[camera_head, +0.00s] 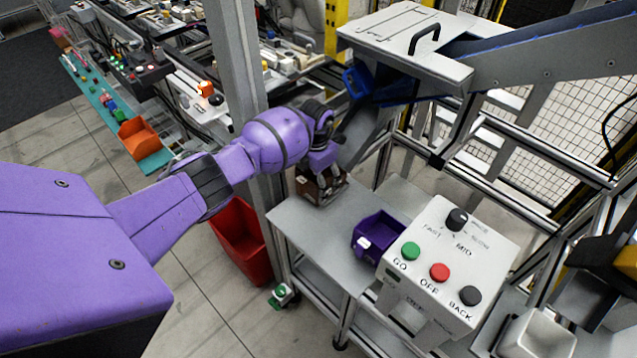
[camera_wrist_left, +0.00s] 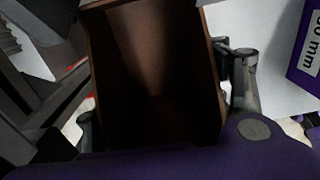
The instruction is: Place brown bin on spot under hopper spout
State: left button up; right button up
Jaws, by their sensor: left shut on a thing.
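The brown bin (camera_head: 330,191) is at the far left end of the grey table (camera_head: 300,237), below the hopper's grey spout (camera_head: 362,128). My left gripper (camera_head: 321,180) reaches down over the bin and is shut on it. In the left wrist view the open bin (camera_wrist_left: 152,60) looks empty, with dark gripper fingers (camera_wrist_left: 165,105) at its left and right sides. I cannot tell whether its base touches the table. The spot under the spout is hidden by the bin and gripper. My right gripper is not in view.
A purple bin (camera_head: 375,231) stands on the table, right of the brown bin. A red bin (camera_head: 241,243) is below left.

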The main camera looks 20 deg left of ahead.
pick_arm(q)
jog(key=shift+w+f, duration=0.5)
jog(key=shift+f, duration=0.3)
jog(key=shift+r, duration=0.2)
jog(key=shift+f, duration=0.2)
jog(key=o, duration=1.3)
jog(key=shift+c, duration=0.2)
notch_tip(320, 180, up, 12)
jog(key=shift+r+p, duration=0.2)
jog(key=shift+p, duration=0.15)
